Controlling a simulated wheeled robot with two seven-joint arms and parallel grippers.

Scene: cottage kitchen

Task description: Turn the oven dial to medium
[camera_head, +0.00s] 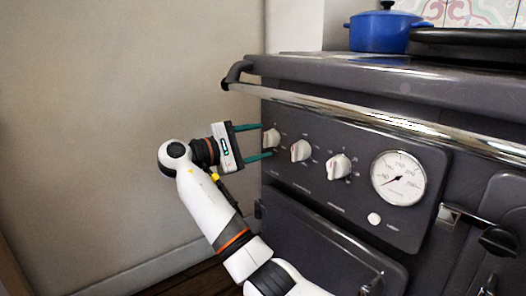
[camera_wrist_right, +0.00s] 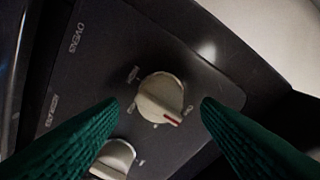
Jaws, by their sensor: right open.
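The dark grey oven's front panel carries three white dials in a row. The leftmost dial (camera_head: 271,138) is between the green fingertips of my right gripper (camera_head: 267,141), which is open around it with a gap on both sides. In the right wrist view the same dial (camera_wrist_right: 160,98) lies ahead between the open fingers (camera_wrist_right: 160,102), and a red mark shows on its lower right edge. The middle dial (camera_head: 301,150) and the right dial (camera_head: 338,166) are free. My left gripper does not show.
A chrome rail (camera_head: 380,118) runs along the oven's front above the dials. A round gauge (camera_head: 398,178) sits right of them. A blue pot (camera_head: 381,31) stands on top.

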